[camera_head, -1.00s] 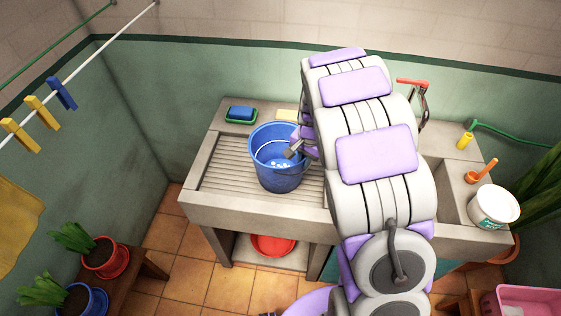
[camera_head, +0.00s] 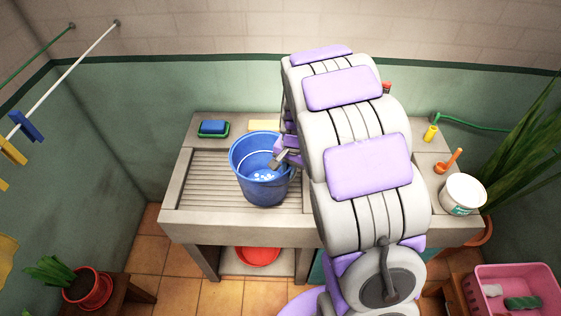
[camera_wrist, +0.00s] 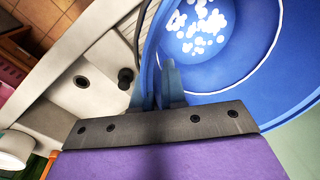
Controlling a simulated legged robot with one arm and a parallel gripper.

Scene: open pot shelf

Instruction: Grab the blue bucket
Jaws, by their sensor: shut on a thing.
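The blue bucket (camera_head: 250,186) stands upright on the ribbed drainboard of the stone sink in the head view. White spots like suds show inside it. My gripper (camera_head: 277,162) reaches in from the right and is at the bucket's right rim. In the wrist view my gripper (camera_wrist: 158,88) is shut on the rim, and the bucket (camera_wrist: 290,108) fills the upper right. A thin handle wire shows along its rim. The fingertips are partly hidden by the bucket wall.
A blue sponge on a green dish (camera_head: 213,128) and a yellow bar (camera_head: 264,125) lie behind the bucket. A white tub (camera_head: 464,194) stands on the sink's right side. A red basin (camera_head: 257,257) sits below. A pink crate (camera_head: 515,292) is at lower right.

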